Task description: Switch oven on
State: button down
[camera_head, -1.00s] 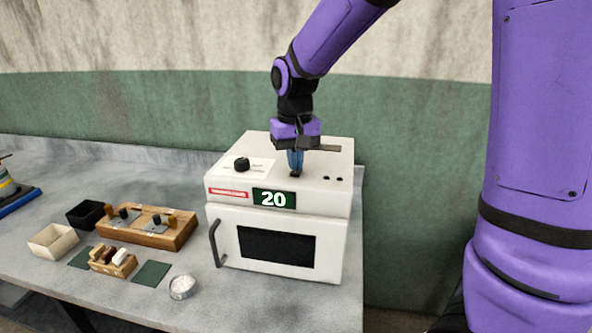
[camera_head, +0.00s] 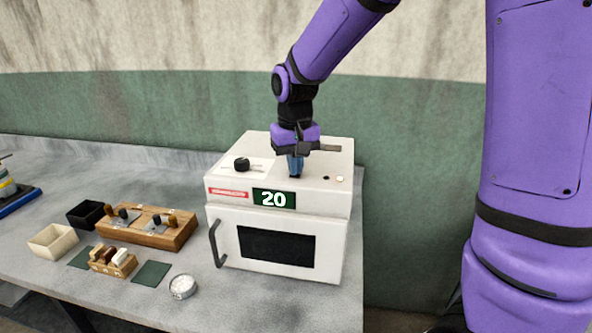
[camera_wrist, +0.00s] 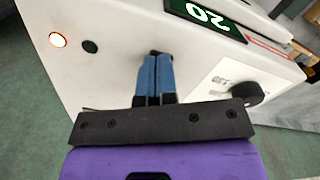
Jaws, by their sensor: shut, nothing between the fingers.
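The white oven (camera_head: 279,212) stands on the grey table, its door closed and its green display (camera_head: 273,199) reading 20. On its top right are two small round lamps. The right lamp (camera_head: 339,179) glows and the other (camera_head: 326,178) is dark; in the wrist view the lit lamp (camera_wrist: 58,40) is at upper left. My gripper (camera_head: 295,174) is shut and empty, pointing down at the oven's top. In the wrist view its blue fingers (camera_wrist: 157,60) are together at a small dark part on the oven, which they mostly hide; I cannot tell whether they touch it.
A black knob (camera_head: 242,164) sits on the oven's top left, on a white label. A curved door handle (camera_head: 215,243) sticks out at the left front. To the left are a wooden block (camera_head: 150,238), a small wooden rack (camera_head: 112,266), two boxes and a round dish (camera_head: 182,287).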

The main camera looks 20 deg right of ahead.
jog(key=shift+r, duration=3.45)
